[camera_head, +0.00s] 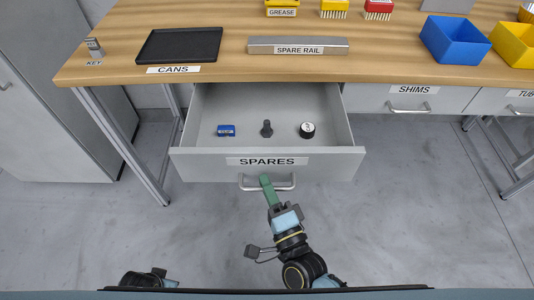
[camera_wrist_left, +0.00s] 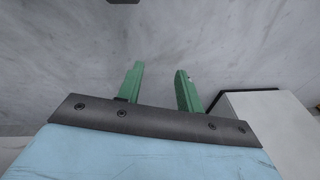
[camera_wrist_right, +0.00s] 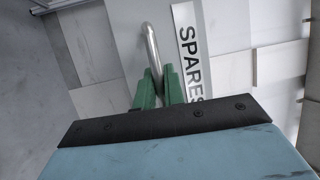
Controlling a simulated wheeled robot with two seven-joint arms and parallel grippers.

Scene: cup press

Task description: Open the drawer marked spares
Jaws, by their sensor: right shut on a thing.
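The spares drawer (camera_head: 320,168) is pulled well out from under the bench in the head view, its label (camera_head: 267,161) facing me. A blue item (camera_head: 226,130), a dark bolt-like part (camera_head: 266,128) and a black round part with a white top (camera_head: 307,130) stand inside. My right gripper (camera_head: 267,182) is shut on the drawer's metal handle (camera_head: 288,186). In the right wrist view the green fingers (camera_wrist_right: 157,88) close around the handle bar (camera_wrist_right: 152,50) beside the label (camera_wrist_right: 188,50). My left gripper (camera_wrist_left: 160,75) is open and empty over the floor in the left wrist view.
The wooden bench (camera_head: 220,70) carries a black tray (camera_head: 180,46), a spare rail (camera_head: 298,46), a blue bin (camera_head: 455,42) and a yellow bin (camera_head: 515,45). The shims drawer (camera_head: 370,100) to the right is shut. A grey cabinet (camera_head: 50,120) stands at left. Floor in front is clear.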

